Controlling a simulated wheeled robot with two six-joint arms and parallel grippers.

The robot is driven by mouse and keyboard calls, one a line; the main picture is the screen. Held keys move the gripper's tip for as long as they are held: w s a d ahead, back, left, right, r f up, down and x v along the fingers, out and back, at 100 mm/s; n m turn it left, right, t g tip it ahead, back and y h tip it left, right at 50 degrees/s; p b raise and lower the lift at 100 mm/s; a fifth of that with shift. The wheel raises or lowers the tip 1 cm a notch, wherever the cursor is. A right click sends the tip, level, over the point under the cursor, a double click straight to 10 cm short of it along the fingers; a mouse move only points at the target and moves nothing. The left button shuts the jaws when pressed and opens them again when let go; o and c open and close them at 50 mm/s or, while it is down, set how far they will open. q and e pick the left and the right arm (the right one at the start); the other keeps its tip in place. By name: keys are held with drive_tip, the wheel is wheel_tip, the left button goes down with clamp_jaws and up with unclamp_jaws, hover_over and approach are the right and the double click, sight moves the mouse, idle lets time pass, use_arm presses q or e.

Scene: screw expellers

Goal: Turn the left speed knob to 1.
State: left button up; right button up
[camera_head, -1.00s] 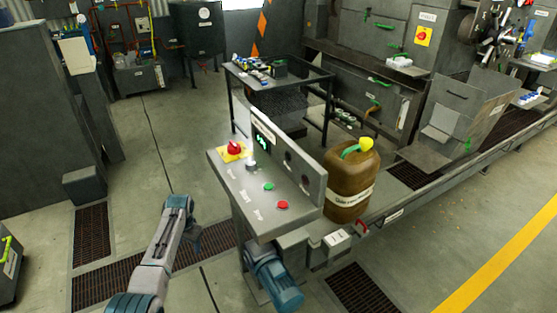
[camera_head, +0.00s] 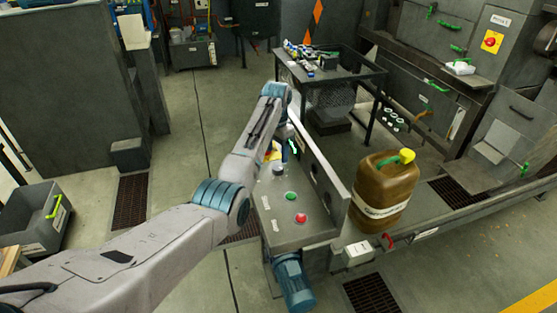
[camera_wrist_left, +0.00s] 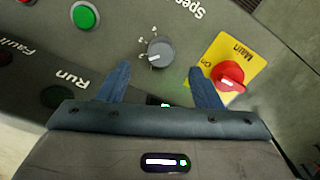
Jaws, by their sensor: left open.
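The grey speed knob (camera_wrist_left: 160,53) with a white pointer line sits on the control panel (camera_head: 289,234), with small number marks beside it and the lettering "Speed" near it. The knob also shows in the head view (camera_head: 279,169). In the left wrist view my left gripper (camera_wrist_left: 155,75) is open, its two blue fingers apart, with the knob ahead of the gap between them. The fingers do not appear to touch it. In the head view my left arm reaches over the panel and hides part of it. My right gripper is not in view.
A red main switch on a yellow plate (camera_wrist_left: 249,62) is close to one finger. A green button (camera_wrist_left: 84,16) and a dark Run lamp (camera_wrist_left: 56,96) are on the other side. A red button (camera_head: 301,218) and a brown canister (camera_head: 386,190) are near the panel.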

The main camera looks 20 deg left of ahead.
sight(278, 167)
use_arm(q)
drive_tip(key=f, duration=0.3)
drive_tip(key=f+p, duration=0.1)
drive_tip(key=f, duration=0.1)
drive_tip(key=shift+w+d, duration=0.1)
drive_tip(key=shift+w, duration=0.25)
drive_tip(key=shift+s+f, duration=0.1)
drive_tip(key=shift+f, duration=0.7)
drive_tip(key=shift+c, duration=0.5)
drive_tip(key=c, duration=0.9)
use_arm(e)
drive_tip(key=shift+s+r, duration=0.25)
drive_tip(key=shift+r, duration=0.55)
